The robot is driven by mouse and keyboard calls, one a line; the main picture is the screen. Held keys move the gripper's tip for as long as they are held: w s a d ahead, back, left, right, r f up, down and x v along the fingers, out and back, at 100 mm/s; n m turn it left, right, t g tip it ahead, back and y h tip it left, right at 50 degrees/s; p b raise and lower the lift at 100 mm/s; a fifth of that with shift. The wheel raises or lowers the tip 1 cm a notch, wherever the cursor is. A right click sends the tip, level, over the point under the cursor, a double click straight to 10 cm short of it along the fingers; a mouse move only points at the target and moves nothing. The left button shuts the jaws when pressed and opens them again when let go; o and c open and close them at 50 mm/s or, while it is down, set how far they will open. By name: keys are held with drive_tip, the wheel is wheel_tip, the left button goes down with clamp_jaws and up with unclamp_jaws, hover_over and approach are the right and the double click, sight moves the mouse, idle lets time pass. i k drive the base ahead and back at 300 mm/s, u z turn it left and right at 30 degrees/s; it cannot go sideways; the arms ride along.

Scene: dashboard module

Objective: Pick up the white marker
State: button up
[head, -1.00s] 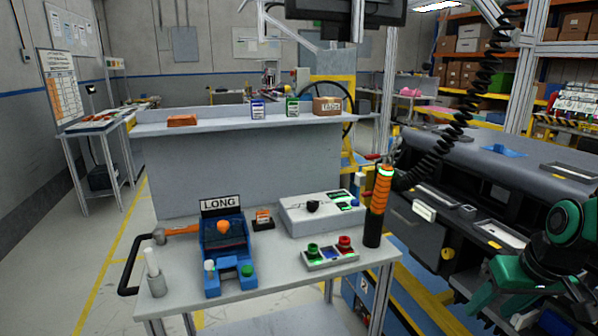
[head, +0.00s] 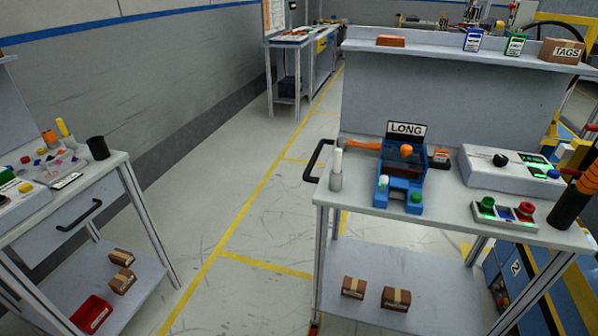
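A slim white upright stick that looks like the white marker (head: 338,162) stands in a small grey cup (head: 335,182). The cup is at the left end of the grey workbench (head: 440,224), beside a black handle (head: 317,160). My gripper is not in view, so I cannot tell its state or what it holds.
A blue fixture (head: 399,180) with a LONG sign stands right of the cup, with an orange-handled tool (head: 362,145) behind. A white control box (head: 505,167) is farther right. Another bench (head: 75,205) with small items stands left. Open floor (head: 240,230) lies between the benches.

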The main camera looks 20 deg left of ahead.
sight(338, 152)
drive_tip(key=u, duration=0.4)
drive_tip(key=k, duration=0.9)
drive_tip(key=u, duration=0.4)
drive_tip(key=i, duration=1)
